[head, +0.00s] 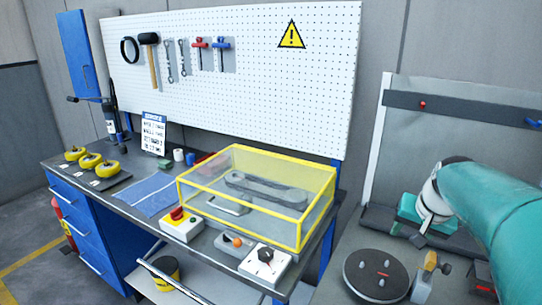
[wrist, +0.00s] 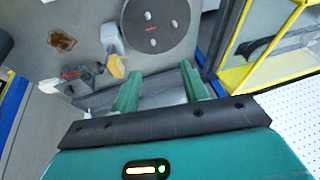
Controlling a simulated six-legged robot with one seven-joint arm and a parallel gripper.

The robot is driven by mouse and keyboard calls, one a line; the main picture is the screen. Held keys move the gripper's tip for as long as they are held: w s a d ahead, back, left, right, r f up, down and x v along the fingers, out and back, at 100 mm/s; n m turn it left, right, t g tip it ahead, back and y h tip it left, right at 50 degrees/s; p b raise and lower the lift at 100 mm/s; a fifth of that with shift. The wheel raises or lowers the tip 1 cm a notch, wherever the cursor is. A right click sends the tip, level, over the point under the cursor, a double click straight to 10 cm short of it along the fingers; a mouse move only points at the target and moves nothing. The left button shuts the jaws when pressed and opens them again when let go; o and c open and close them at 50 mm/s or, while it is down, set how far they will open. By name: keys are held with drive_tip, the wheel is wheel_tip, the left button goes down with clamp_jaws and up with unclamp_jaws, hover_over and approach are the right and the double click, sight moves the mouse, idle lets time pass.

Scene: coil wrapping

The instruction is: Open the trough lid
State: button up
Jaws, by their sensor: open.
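The clear box with a yellow frame (head: 290,218) is the only lid-like thing I see; I cannot tell for sure that it is the trough lid. It looks closed over a dark belt-shaped part (head: 268,192). A silver handle (head: 228,206) shows at its front left. The frame also shows at the right edge of the wrist view (wrist: 255,76). My gripper (wrist: 160,90) has its two green fingers apart with nothing between them. It is away from the box, near the dark round disc (wrist: 155,22). In the head view my teal arm hides part of the right side.
The disc (head: 376,275) lies on the grey surface at right, beside a small yellow-topped block (head: 430,262). Yellow wheels (head: 90,160) sit far left. A pegboard (head: 250,60) stands behind.

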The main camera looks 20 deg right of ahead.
drive_tip(key=s+a+f+n, duration=0.1)
drive_tip(key=s+a+n, duration=0.3)
drive_tip(key=a, duration=1)
drive_tip(key=s+a+n+t+y, duration=0.1)
drive_tip(key=s+a+n, duration=0.3)
drive_tip(key=a, duration=1)
drive_tip(key=shift+a+f, duration=0.2)
drive_tip(key=shift+f, duration=0.2)
